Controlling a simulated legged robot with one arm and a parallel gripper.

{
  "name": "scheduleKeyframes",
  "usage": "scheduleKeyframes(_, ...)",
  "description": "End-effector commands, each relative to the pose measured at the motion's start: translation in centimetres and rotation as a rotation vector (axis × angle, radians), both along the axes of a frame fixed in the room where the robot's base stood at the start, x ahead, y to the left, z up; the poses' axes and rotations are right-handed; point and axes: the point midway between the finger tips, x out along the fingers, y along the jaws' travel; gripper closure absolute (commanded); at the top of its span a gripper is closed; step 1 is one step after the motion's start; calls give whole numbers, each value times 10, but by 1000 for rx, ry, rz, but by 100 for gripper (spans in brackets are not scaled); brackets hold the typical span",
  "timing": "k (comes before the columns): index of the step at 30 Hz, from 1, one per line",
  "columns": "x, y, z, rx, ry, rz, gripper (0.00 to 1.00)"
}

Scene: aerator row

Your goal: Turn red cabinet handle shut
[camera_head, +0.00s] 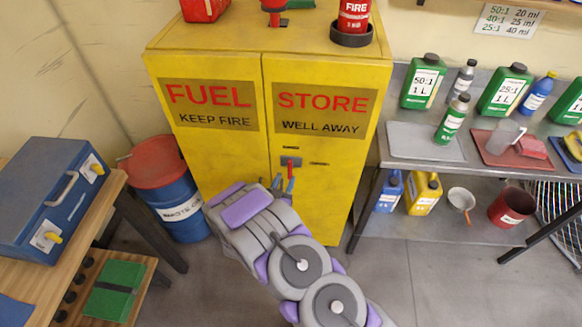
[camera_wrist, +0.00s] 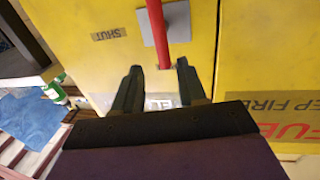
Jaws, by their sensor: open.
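The yellow fuel cabinet (camera_head: 318,190) stands against the wall with both its doors closed. Its red handle (camera_head: 291,171) sits on a small grey plate (camera_head: 291,161) on the right door and points down in the head view. In the wrist view, the red handle (camera_wrist: 156,32) crosses the plate (camera_wrist: 173,25), and its free end reaches between my fingertips. A label reading SHUT (camera_wrist: 109,34) is beside it. My gripper (camera_head: 283,184) is open at the handle's lower end. In the wrist view, my gripper (camera_wrist: 158,70) has one finger on each side of the handle, with visible gaps.
A blue drum with a red lid (camera_head: 172,185) stands left of the cabinet. A wooden bench with a blue case (camera_head: 48,195) is at the left. A metal shelf (camera_head: 466,160) with bottles is at the right. Floor is clear at the lower right.

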Motion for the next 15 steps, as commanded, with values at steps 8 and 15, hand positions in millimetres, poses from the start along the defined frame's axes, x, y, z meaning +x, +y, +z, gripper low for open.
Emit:
scheduleKeyframes(8,45,-12,-3,1,2,-3,59)
scheduleKeyframes(15,70,-20,0,5,-1,-2,59)
